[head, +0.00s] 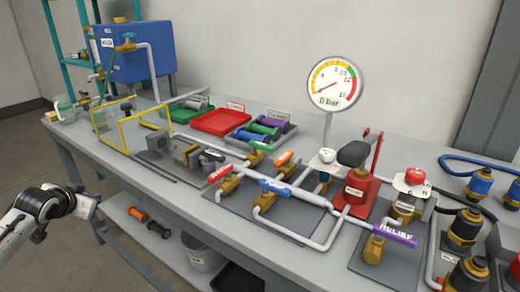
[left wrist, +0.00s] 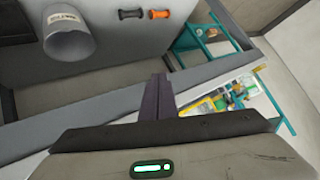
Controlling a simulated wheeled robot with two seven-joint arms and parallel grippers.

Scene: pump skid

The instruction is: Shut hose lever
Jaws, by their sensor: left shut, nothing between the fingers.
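Several valves with coloured levers stand on the bench in the head view. A red lever (head: 220,173) and a blue lever (head: 275,186) carry labels too small to read. An orange lever (head: 284,157) and a green lever (head: 261,146) sit behind them. A purple lever (head: 395,235) at the front right reads RELIEF. I cannot tell which one is the hose lever. My left gripper (head: 92,205) is low at the left, off the bench's front edge and far from the levers. In the left wrist view its fingers (left wrist: 162,97) are shut and empty. My right gripper is out of view.
The gauge (head: 336,83) reads about 0 bar. A red pump base (head: 355,195) and a yellow frame (head: 146,128) rise from the bench (head: 90,150). Blue hose (head: 480,162) lies at the right. A grey bucket (head: 200,252) stands on the lower shelf.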

